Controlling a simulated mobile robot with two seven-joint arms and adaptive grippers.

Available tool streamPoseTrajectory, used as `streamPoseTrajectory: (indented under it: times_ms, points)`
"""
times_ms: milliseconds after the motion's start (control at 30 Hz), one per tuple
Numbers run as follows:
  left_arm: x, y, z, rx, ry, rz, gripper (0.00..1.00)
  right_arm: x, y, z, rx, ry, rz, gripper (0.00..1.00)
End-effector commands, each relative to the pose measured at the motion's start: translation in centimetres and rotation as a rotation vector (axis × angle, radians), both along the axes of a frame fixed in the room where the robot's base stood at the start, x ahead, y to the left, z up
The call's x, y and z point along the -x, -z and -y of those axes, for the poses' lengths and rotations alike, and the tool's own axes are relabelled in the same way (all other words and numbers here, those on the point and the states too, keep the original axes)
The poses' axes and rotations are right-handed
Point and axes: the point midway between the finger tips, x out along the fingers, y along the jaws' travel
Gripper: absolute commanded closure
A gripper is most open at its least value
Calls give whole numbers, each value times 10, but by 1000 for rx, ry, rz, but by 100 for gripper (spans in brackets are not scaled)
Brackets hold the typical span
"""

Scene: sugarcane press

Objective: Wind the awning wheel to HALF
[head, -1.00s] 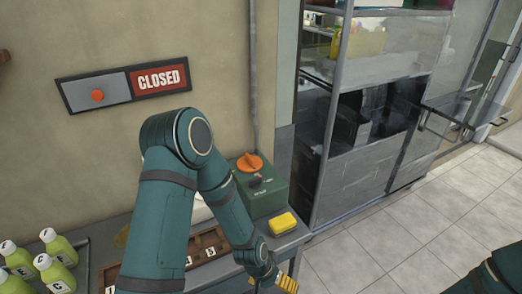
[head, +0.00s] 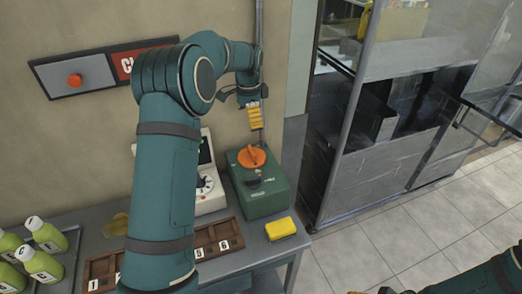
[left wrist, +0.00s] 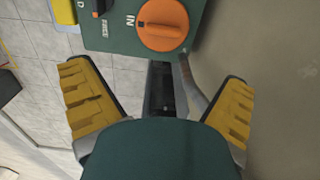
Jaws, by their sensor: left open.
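An orange wheel-like knob (head: 252,157) sits on top of a green box (head: 266,192) on the grey table by the wall. It also shows at the top of the left wrist view (left wrist: 163,22), with the marking "IN" beside it. I cannot make out a HALF mark. My left gripper (head: 255,116) is open and empty, above and behind the knob and apart from it. Its two yellow fingers (left wrist: 160,105) are spread wide in the left wrist view. My right arm enters at the lower right; its gripper (head: 376,291) is mostly cut off by the bottom edge.
A yellow sponge-like block (head: 281,228) lies in front of the green box. A white dial device (head: 209,185) stands to its left, partly behind my arm. A number tray (head: 218,240) and green bottles (head: 45,234) are further left. A pipe (head: 259,60) runs up the wall.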

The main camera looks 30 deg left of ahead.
Motion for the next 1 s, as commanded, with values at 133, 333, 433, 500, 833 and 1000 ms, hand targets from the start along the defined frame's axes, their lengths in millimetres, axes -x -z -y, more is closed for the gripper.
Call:
streamPoseTrajectory:
  times_ms: [133,333,433,500,833,1000]
  points:
    - [0,13,-2,-2,1,1,0,2,17,-1,1,-4,-5,53]
    - [0,24,-2,-1,2,-2,0,3,19,-1,1,-5,-6,53]
    - [1,39,-2,-1,1,-2,0,4,21,-1,1,-7,-8,53]
    - [1,52,-2,-1,1,-3,0,4,24,-1,0,-7,-9,53]
    - [1,116,-2,-1,0,-2,0,7,33,-2,-2,-14,-16,53]
    - [1,138,-1,-1,1,0,0,8,36,-2,-2,-16,-19,53]
